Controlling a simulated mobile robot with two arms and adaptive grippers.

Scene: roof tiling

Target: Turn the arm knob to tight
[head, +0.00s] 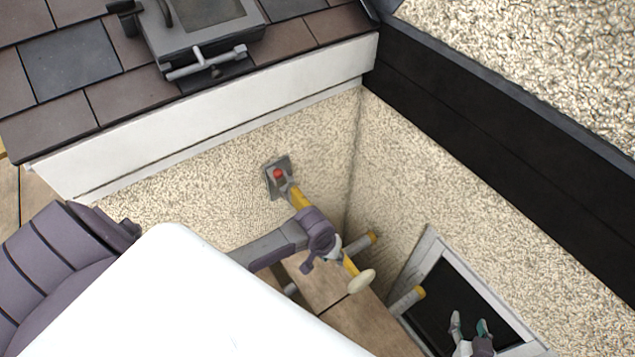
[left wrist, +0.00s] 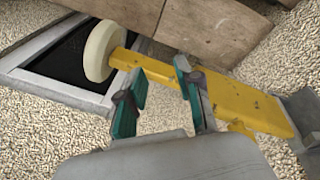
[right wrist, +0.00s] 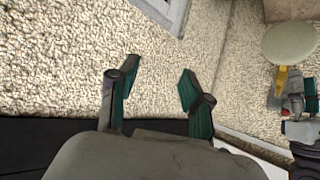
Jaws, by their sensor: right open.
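A yellow arm (head: 300,197) reaches out from a grey bracket (head: 270,185) with a red part (head: 278,173) on the pebbled wall. A cream round knob (head: 362,281) sits at its free end; it also shows in the left wrist view (left wrist: 101,52) and right wrist view (right wrist: 290,42). My left gripper (head: 337,256) is at the yellow arm, near the knob. In the left wrist view its fingers (left wrist: 161,69) are apart, with the yellow arm passing behind their tips; contact is unclear. My right gripper (head: 469,322) is open and empty, right of the knob.
A framed dark window (head: 430,290) lies behind my right gripper. Yellow-capped pipes (head: 408,299) stick out near the knob. Wooden boards (head: 320,285) lie below. A tiled roof (head: 70,62) with a hatch is at upper left; a dark band (head: 470,140) crosses upper right.

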